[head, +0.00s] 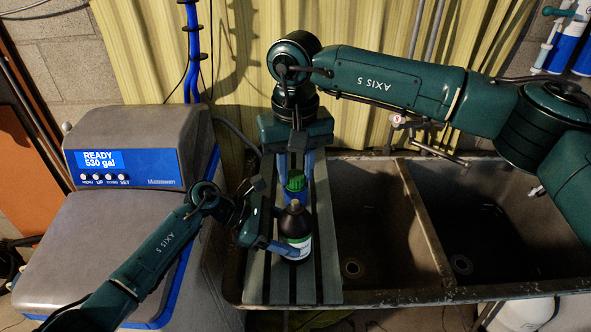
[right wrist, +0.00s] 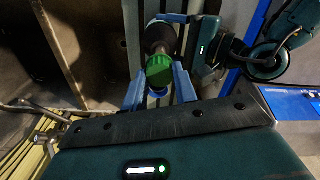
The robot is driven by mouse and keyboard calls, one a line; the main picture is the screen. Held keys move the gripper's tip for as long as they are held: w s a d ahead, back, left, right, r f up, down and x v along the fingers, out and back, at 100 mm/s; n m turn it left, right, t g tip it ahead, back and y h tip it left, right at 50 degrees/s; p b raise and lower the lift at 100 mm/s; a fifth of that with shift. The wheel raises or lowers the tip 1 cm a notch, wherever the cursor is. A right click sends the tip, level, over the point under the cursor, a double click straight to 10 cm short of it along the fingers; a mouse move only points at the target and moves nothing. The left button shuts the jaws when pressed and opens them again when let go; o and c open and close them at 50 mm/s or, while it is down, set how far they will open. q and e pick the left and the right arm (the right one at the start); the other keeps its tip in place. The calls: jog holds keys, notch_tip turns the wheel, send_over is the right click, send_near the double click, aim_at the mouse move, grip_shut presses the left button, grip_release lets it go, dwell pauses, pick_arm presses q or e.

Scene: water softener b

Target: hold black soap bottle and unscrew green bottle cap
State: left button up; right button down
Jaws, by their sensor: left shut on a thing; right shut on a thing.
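The black soap bottle (head: 294,222) stands upright on the slatted rack, its white label facing front. My left gripper (head: 284,240) is shut around its body from the left; its far finger is partly hidden. It also shows in the right wrist view, with the dark bottle (right wrist: 160,38) between its fingers. The green cap (head: 296,181) is between the blue fingers of my right gripper (head: 296,188), which is shut on it. In the head view the bottle's neck top shows just below the cap, and the cap looks apart from it. In the right wrist view the cap (right wrist: 160,72) overlaps the bottle's top.
The slatted rack (head: 264,280) lies across the left side of a double sink (head: 372,210). A grey water softener (head: 95,240) with a lit display stands left. A faucet (head: 425,143) is at the back of the sink. Both basins look empty.

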jog(key=shift+r, duration=2.2)
pick_arm(q)
jog(key=o, duration=1.4)
jog(key=shift+c, duration=0.2)
jog(key=v, duration=1.2)
